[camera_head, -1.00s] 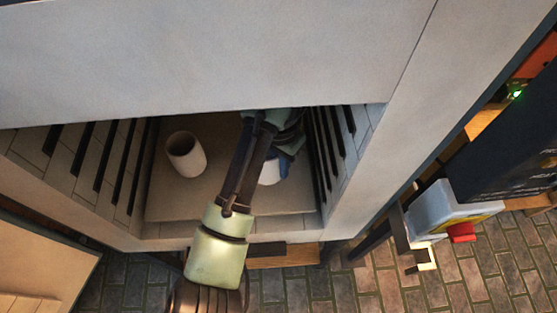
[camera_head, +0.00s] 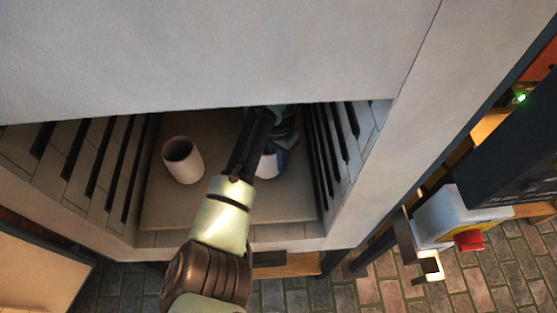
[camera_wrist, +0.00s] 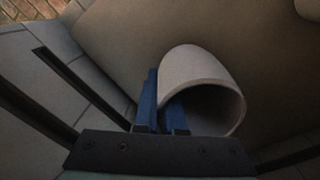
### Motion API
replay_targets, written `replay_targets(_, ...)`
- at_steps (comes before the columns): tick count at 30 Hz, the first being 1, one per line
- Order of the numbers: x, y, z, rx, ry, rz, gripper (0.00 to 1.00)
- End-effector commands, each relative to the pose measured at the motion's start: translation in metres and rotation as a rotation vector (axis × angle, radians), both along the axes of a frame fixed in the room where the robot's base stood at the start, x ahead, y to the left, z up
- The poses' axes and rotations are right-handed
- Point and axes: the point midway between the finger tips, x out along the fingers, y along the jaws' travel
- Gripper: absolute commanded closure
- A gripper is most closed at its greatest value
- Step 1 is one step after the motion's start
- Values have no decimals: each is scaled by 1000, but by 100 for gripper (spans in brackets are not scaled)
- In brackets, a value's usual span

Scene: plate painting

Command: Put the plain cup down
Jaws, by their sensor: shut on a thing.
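A plain white cup (camera_wrist: 200,75) is in my gripper (camera_wrist: 163,115). The blue fingers are shut on its wall near the rim, and its open mouth faces the lower right of the wrist view. In the head view the held cup (camera_head: 267,166) shows only in part beside my arm, low over the right side of the kiln-like chamber's floor (camera_head: 215,215). I cannot tell whether its base touches the floor. A second plain cup (camera_head: 183,160) stands upright on the left of the floor, apart from my gripper; a piece of it shows at the wrist view's top right corner (camera_wrist: 309,8).
Slotted walls close in on the left (camera_head: 95,165) and right (camera_head: 345,140), the right one near my gripper. A pale overhang (camera_head: 200,55) covers the top. Floor between the cups is clear. A box with a red button (camera_head: 468,240) is outside at right.

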Motion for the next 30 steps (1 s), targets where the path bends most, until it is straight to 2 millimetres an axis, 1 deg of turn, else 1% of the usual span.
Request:
replay_targets(10, 0, -1, -3, -1, -1, -1, 100)
replay_targets(12, 0, -1, -3, -1, 1, -1, 84)
replay_targets(14, 0, -1, -3, -1, 1, -1, 74)
replay_targets(15, 0, -1, -3, -1, 1, -1, 66)
replay_targets(16, 0, -1, -3, -1, 1, -1, 63)
replay_targets(25, 0, 0, -1, 0, 0, -1, 63)
replay_targets(28, 0, 0, 7, -1, -1, -1, 63)
replay_targets(30, 1, 0, 18, -2, -2, -1, 63)
